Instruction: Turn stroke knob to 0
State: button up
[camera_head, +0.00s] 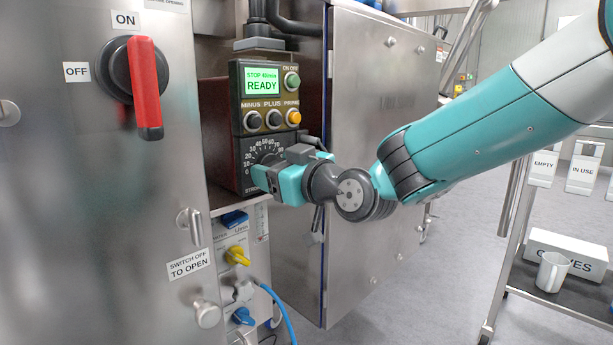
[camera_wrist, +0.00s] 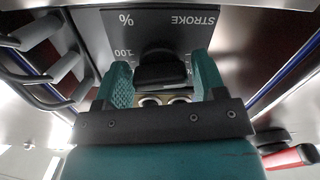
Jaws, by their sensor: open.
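The stroke knob (camera_wrist: 160,68) is black and shows in the wrist view between the two teal fingers of my gripper (camera_wrist: 162,84). The fingers stand apart on either side of it, and I cannot tell whether they touch it. The dial plate (camera_wrist: 170,20) carries "STROKE", "%" and "100". In the head view my gripper (camera_head: 275,172) is at the front of the dial panel (camera_head: 258,148) and hides the knob and part of the scale. A 0 and several numbers along the upper arc show. The knob's pointer is hidden.
Above the dial, the control box has a green "READY" display (camera_head: 262,81) and several buttons. A red ON/OFF handle (camera_head: 146,90) is on the steel cabinet at left. Below are a yellow knob (camera_head: 237,255) and a blue cable (camera_head: 279,308). A rack with a mug (camera_head: 552,271) stands at right.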

jog(key=v, duration=1.6)
jog(key=shift+s+d+b, duration=0.2)
jog(key=shift+s+b, duration=0.1)
jog(key=shift+b, duration=0.1)
